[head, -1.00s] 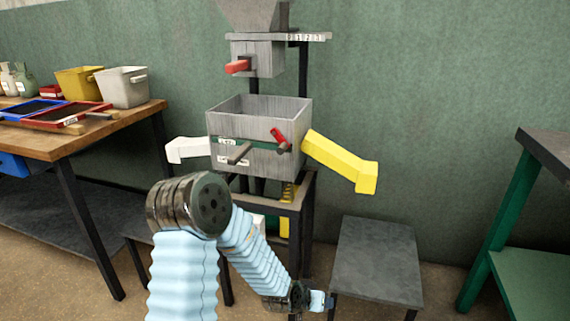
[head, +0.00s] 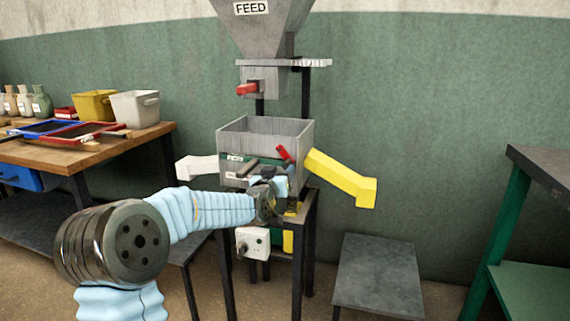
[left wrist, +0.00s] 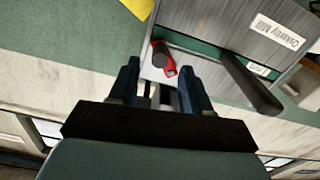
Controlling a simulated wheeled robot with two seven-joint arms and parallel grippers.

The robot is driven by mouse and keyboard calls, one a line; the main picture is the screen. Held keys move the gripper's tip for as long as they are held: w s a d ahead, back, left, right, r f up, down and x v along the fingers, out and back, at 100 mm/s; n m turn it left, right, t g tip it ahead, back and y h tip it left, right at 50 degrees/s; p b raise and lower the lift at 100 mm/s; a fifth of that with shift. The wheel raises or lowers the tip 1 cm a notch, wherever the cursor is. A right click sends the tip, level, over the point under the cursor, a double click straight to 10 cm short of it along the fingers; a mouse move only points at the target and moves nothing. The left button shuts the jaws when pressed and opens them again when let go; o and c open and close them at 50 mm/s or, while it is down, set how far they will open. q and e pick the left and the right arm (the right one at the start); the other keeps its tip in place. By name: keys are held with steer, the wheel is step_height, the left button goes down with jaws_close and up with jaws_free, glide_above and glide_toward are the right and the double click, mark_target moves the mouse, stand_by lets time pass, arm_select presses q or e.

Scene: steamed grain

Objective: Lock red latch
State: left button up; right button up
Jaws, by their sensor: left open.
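The red latch (head: 283,153) sits tilted on the front right of the grey wooden box (head: 233,137). In the left wrist view the red latch (left wrist: 171,69) shows just beyond and between my fingertips, beside a dark round peg (left wrist: 160,52). My left gripper (head: 275,178) is in front of the box, below the latch; it also shows in the left wrist view (left wrist: 160,88). Its jaws are open with nothing held between them. Whether a finger touches the latch or peg cannot be told. My right gripper is not in view.
A dark handle bar (left wrist: 250,84) juts out close to my fingers. A yellow chute (head: 340,178) sticks out right and a white one (head: 196,167) left. The feed hopper (head: 262,28) stands above. A low grey table (head: 378,275) is at right, a workbench (head: 150,140) at left.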

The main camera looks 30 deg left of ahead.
mark_target(284, 168)
arm_select(q)
steer(key=shift+p+x, duration=0.4)
steer(key=shift+x, duration=1.9)
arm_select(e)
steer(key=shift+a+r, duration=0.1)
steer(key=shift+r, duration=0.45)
arm_select(q)
jaws_close()
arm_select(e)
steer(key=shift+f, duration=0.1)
